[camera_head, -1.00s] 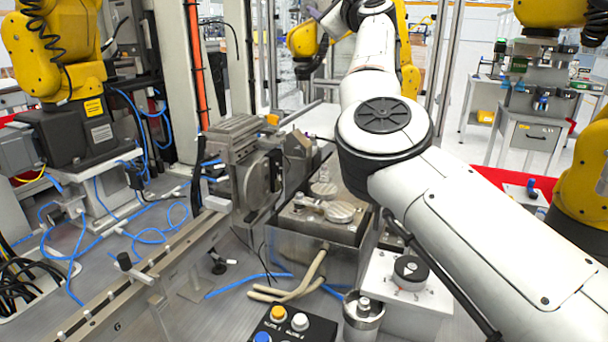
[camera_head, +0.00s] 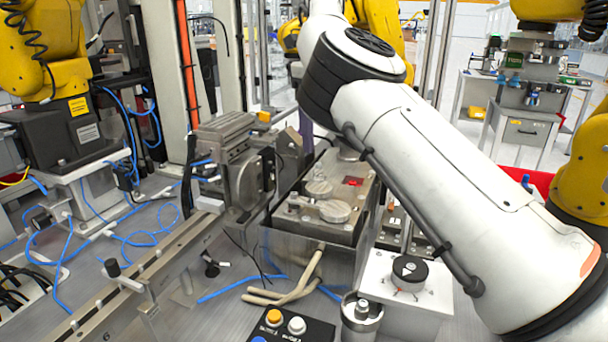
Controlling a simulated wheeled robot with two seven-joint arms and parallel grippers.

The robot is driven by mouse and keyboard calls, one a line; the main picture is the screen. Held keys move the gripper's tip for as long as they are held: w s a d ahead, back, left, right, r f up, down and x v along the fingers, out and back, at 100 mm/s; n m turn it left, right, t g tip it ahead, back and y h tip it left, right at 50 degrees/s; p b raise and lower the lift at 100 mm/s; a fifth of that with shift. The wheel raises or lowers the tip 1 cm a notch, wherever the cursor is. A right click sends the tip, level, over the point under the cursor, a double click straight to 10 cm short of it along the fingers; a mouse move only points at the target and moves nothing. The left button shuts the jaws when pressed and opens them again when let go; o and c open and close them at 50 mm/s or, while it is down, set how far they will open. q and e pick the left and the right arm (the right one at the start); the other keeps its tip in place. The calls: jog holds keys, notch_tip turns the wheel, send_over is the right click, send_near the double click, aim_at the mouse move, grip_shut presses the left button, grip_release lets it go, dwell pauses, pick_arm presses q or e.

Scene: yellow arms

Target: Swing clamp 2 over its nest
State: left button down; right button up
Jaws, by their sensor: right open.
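A metal fixture (camera_head: 352,200) stands in the middle, on top of a box-like base. Round metal pads, a farther one (camera_head: 318,188) and a nearer one (camera_head: 335,211), sit on its top. A small metal arm (camera_head: 303,203) lies beside the nearer pad; it looks like a clamp. I cannot read any number, so I cannot tell which is clamp 2 or its nest. My right arm (camera_head: 430,150) comes in from the lower right and reaches up past the fixture's far side. My right gripper's jaws are largely hidden or cut off, with no hold visible. My left gripper is not in view.
A machined block unit (camera_head: 225,132) stands left of the fixture. Hoses (camera_head: 290,290) and a button box (camera_head: 285,325) lie in front. A white box with a black knob (camera_head: 409,270) stands at the front right. A metal rail (camera_head: 120,285) crosses the left.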

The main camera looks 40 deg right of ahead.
aim_at(320, 186)
jog(key=shift+n+y, duration=0.3)
jog(key=shift+y, duration=0.1)
jog(key=f, duration=0.3)
jog(key=a+f, duration=0.1)
jog(key=f, duration=0.3)
jog(key=f+b, duration=0.1)
jog(key=f, duration=0.2)
jog(key=shift+s+a+f, duration=0.1)
jog(key=shift+a+f, duration=0.05)
jog(key=shift+a, duration=0.2)
jog(key=c, duration=1.5)
jog(key=shift+d, duration=0.15)
